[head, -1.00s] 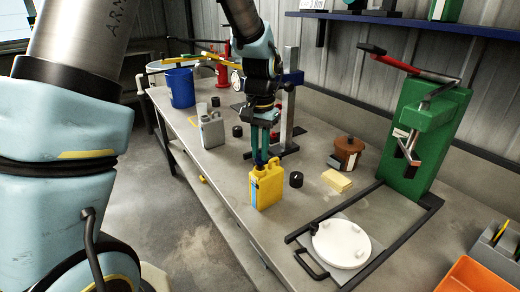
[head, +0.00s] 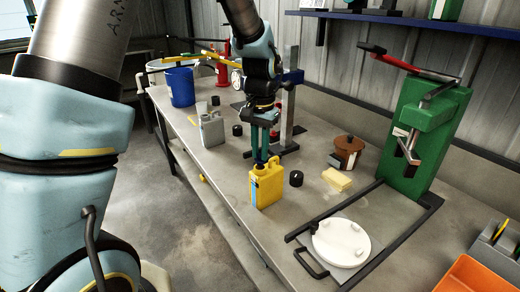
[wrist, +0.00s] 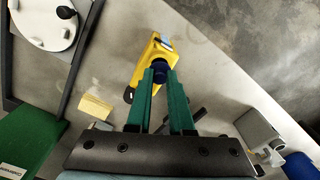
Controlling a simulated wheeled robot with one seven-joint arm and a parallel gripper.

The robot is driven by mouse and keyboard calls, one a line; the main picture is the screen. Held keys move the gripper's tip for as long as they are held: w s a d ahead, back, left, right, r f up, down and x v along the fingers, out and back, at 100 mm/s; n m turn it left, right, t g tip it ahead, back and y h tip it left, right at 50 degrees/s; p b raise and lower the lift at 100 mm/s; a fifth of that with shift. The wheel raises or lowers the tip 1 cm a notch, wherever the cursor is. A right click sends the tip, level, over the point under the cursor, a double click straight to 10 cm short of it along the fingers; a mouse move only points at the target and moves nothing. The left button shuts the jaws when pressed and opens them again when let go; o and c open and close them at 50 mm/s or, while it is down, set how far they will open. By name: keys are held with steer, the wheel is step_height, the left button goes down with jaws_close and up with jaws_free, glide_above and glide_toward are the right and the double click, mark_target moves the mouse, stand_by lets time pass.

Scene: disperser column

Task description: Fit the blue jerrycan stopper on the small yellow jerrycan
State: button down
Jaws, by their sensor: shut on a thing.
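The small yellow jerrycan (head: 267,186) stands upright on the bench in the head view, near its front edge. It also shows in the wrist view (wrist: 150,54). My gripper (head: 261,155) points down right above the jerrycan's neck. Its green fingers (wrist: 160,78) are shut on the blue stopper (wrist: 159,71). The stopper is at the jerrycan's mouth; in the head view a little blue (head: 260,165) shows between the fingertips and the can. I cannot tell whether it is seated or just touching the neck.
A black cap (head: 295,178) lies right beside the yellow jerrycan. A grey jerrycan (head: 211,130) stands to the left, a yellow sponge-like block (head: 337,179) and brown pot (head: 347,152) to the right. A white round lid (head: 341,243) and green press (head: 425,135) are further right.

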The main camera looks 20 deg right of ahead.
mark_target(260, 155)
steer(key=shift+f+b, duration=0.65)
steer(key=shift+f, duration=0.5)
steer(key=c, duration=0.7)
jaws_free()
steer(key=shift+r, duration=0.1)
step_height(260, 155, up, 11)
steer(key=shift+f+b, duration=0.2)
steer(key=shift+b, duration=0.9)
steer(key=s+a+f+n, duration=0.1)
steer(key=a+f+n, duration=0.2)
steer(key=a, duration=0.7)
steer(key=s+a+f+n+t, duration=0.1)
steer(key=a+f+n, duration=0.1)
steer(key=a, duration=0.8)
steer(key=s+a+f+n, duration=0.2)
steer(key=a+f+n, duration=0.1)
steer(key=a, duration=0.7)
steer(key=shift+f+n, duration=0.3)
steer(key=shift+f, duration=0.25)
